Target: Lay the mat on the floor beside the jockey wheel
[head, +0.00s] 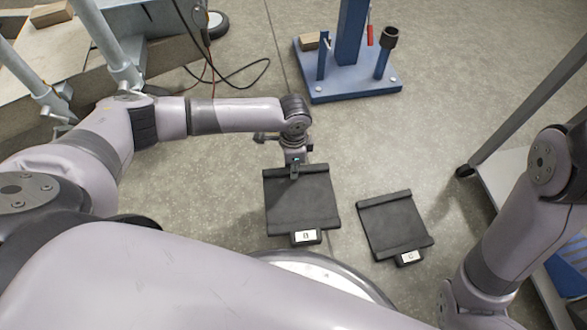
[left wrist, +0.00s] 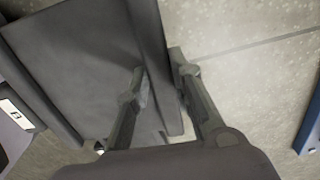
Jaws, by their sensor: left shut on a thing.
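A dark grey, square mat-like pad (head: 300,203) with raised edge bars and a small white display lies flat, low over the floor, in the middle of the head view. My left gripper (head: 294,172) is shut on its far edge bar. The left wrist view shows the fingers (left wrist: 160,88) on either side of the bar of the pad (left wrist: 75,60). I cannot tell whether the pad touches the floor. A black-tyred wheel (head: 217,25), possibly the jockey wheel, stands at the upper left. My right arm shows at the right, but its gripper is out of view.
A second, similar dark pad (head: 393,222) lies on the floor to the right. A blue stand (head: 350,85) with posts is at the back. A black cable (head: 240,80) loops on the floor. A grey-legged trolley (head: 520,175) stands at the right. Floor between stand and pads is clear.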

